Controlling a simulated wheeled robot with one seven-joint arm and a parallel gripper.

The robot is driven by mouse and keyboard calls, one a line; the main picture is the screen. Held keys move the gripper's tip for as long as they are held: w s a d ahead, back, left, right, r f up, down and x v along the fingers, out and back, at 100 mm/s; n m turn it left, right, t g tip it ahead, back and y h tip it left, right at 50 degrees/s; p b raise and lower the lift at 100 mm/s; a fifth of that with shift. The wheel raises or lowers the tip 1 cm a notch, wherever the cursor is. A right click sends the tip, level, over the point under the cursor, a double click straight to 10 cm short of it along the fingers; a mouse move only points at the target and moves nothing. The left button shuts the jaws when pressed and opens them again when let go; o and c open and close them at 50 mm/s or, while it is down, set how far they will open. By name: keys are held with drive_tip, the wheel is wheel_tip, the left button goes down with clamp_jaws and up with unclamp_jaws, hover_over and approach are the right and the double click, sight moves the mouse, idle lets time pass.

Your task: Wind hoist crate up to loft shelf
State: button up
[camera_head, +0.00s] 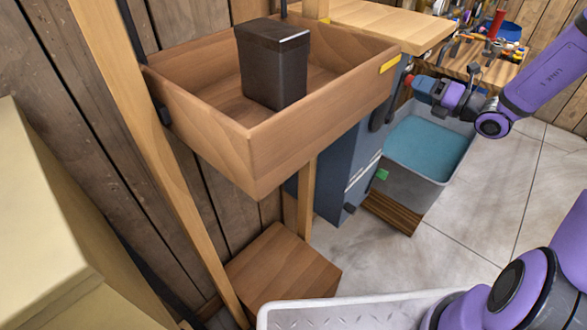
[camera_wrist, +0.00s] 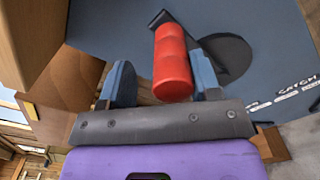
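The hoist crate (camera_head: 320,135) is an open wooden box with a yellow mark on its right rim and a dark lidded canister (camera_head: 273,65) inside. It hangs well above the floor, beside a wooden board (camera_head: 400,22) that looks like the loft shelf. A blue-grey hoist cabinet (camera_head: 345,170) stands behind and right of it. My gripper (camera_head: 420,84) is at the cabinet's right side. In the wrist view, the red crank handle (camera_wrist: 173,65) lies between my gripper's fingers (camera_wrist: 163,84), close to the right one, with a gap at the left one. A dark disc (camera_wrist: 228,58) shows behind it.
A grey bin with teal contents (camera_head: 440,180) stands on the floor below my gripper. A wooden box (camera_head: 285,265) sits under the crate. A wooden post (camera_head: 155,150) stands left of the crate. A tool-covered bench (camera_head: 480,62) is at the back right. Tiled floor (camera_head: 510,190) is clear at right.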

drive_tip(key=shift+o, duration=0.5)
drive_tip(key=shift+d, duration=0.15)
drive_tip(key=shift+s+d, duration=0.2)
drive_tip(key=shift+d, duration=0.05)
drive_tip(key=v, duration=0.7)
drive_tip(key=shift+s+r, duration=0.1)
drive_tip(key=shift+s, duration=0.05)
